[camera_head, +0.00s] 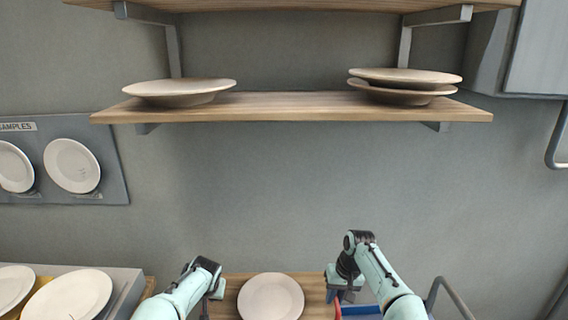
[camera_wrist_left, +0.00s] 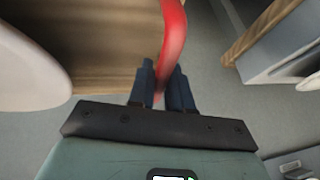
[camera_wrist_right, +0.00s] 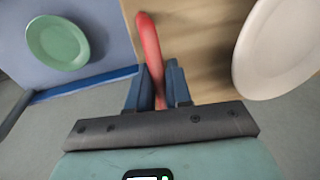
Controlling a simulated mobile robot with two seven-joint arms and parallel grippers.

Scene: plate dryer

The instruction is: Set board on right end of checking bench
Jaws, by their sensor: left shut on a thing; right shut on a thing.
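The wooden board (camera_head: 317,292) is at the bottom middle of the head view, with a white plate (camera_head: 270,298) on it. My left gripper (camera_head: 219,287) is at its left end and my right gripper (camera_head: 334,284) at its right end. In the left wrist view, the left fingers (camera_wrist_left: 162,88) are shut on a red handle (camera_wrist_left: 174,35) at the board's edge. In the right wrist view, the right fingers (camera_wrist_right: 158,88) are shut on the other red handle (camera_wrist_right: 149,45). What lies under the board is hidden. I cannot tell which surface is the checking bench.
A blue surface with a green plate (camera_wrist_right: 58,42) lies beside the board's right end. A wall shelf (camera_head: 290,107) with plates and a samples panel (camera_head: 112,180) are behind. A metal rail (camera_head: 457,298) is at right.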

